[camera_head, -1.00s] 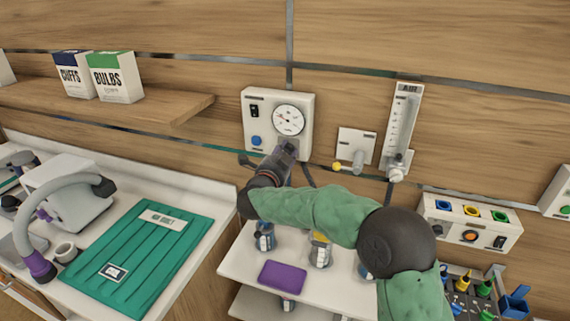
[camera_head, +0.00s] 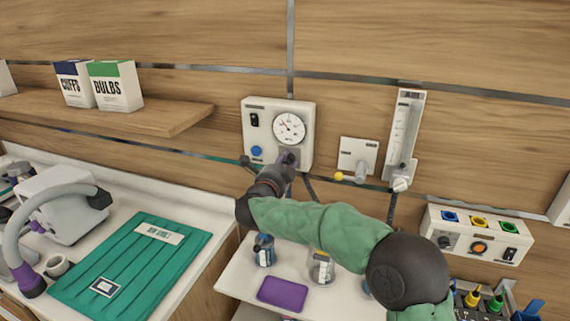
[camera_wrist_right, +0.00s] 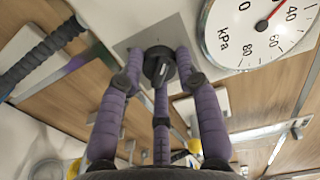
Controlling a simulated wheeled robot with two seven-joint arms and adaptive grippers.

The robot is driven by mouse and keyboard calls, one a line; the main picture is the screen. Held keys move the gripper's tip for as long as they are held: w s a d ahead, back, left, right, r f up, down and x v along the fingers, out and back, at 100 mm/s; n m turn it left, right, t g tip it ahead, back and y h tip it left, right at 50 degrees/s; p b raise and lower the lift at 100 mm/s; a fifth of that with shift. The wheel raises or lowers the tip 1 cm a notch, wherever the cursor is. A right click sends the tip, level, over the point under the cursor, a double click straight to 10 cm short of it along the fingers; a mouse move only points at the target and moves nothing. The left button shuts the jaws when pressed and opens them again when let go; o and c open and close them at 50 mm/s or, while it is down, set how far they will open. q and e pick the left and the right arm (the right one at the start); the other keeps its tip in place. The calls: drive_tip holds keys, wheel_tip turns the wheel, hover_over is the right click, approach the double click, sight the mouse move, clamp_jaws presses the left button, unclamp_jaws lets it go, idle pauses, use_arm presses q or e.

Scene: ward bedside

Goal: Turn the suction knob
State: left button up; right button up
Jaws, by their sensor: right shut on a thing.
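The white suction panel (camera_head: 250,108) is on the wooden wall, with a round kPa gauge (camera_head: 289,128), a blue button (camera_head: 257,151) and a black switch (camera_head: 255,120). My right gripper (camera_head: 288,160) is at the panel's lower right, below the gauge, and hides the knob in the head view. In the right wrist view the dark suction knob (camera_wrist_right: 158,64) sits between the purple fingers of my right gripper (camera_wrist_right: 158,70), which are shut on it. The gauge (camera_wrist_right: 262,28) beside it shows a red needle pointing up and right. My left gripper is not in view.
Right of the panel are a wall outlet plate (camera_head: 357,155) and a flowmeter (camera_head: 403,135). Below, a white shelf (camera_head: 238,276) holds bottles and a purple pad (camera_head: 282,293). A green folder (camera_head: 135,270) lies on the left counter. Boxes stand on a wooden shelf (camera_head: 150,120).

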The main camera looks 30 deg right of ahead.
drive_tip(key=o, duration=0.8)
drive_tip(key=shift+s+d+r, duration=0.15)
drive_tip(key=shift+d+r, duration=0.05)
drive_tip(key=o, duration=0.4)
drive_tip(key=shift+c, duration=0.2)
drive_tip(key=shift+s+d, duration=0.1)
drive_tip(key=shift+d, duration=0.05)
drive_tip(key=shift+f, duration=0.1)
drive_tip(key=shift+a, duration=0.2)
